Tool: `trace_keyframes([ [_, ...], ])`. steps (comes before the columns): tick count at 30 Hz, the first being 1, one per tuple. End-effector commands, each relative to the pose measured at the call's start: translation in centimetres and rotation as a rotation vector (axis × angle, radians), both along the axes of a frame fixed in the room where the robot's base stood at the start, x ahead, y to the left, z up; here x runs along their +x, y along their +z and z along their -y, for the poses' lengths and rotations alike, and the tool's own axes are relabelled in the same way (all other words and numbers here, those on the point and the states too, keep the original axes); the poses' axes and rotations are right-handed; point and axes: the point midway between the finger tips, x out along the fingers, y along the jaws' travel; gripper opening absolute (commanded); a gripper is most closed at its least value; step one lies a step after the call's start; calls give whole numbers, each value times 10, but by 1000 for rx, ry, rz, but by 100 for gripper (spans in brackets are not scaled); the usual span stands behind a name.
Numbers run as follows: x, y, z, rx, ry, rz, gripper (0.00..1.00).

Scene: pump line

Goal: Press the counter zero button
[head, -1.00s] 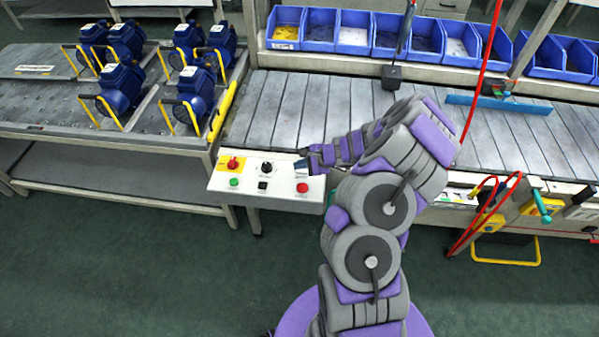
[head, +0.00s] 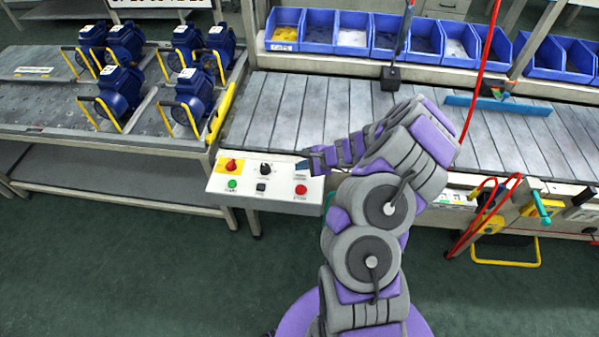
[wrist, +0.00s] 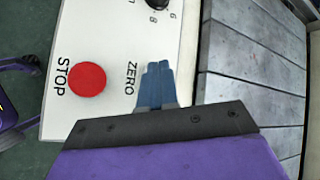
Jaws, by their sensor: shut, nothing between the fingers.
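The white control panel (head: 284,200) stands at the front of the conveyor. The wrist view shows the ZERO label (wrist: 131,79) on this panel (wrist: 105,30), beside the red STOP button (wrist: 87,79). My gripper (wrist: 156,68) is shut and empty, its blue fingers together just right of the ZERO label. The counter zero button itself is not visible; the fingers cover the spot beside its label. Whether they touch the panel I cannot tell. In the head view my gripper (head: 303,169) is at the panel's upper right, above the red button (head: 301,189).
The panel also carries a red switch on yellow (head: 231,165), a black knob (head: 265,169), a green button (head: 232,183) and a black button (head: 261,188). The slatted conveyor (head: 310,110) lies behind. Blue pumps (head: 120,88) sit on a bench at left. A red hose (head: 481,75) hangs at right.

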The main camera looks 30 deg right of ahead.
Motion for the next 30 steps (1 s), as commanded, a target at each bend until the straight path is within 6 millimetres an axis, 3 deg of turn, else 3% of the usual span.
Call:
trace_keyframes([
  [30, -1, -6, 2, -2, -1, -1, 0],
])
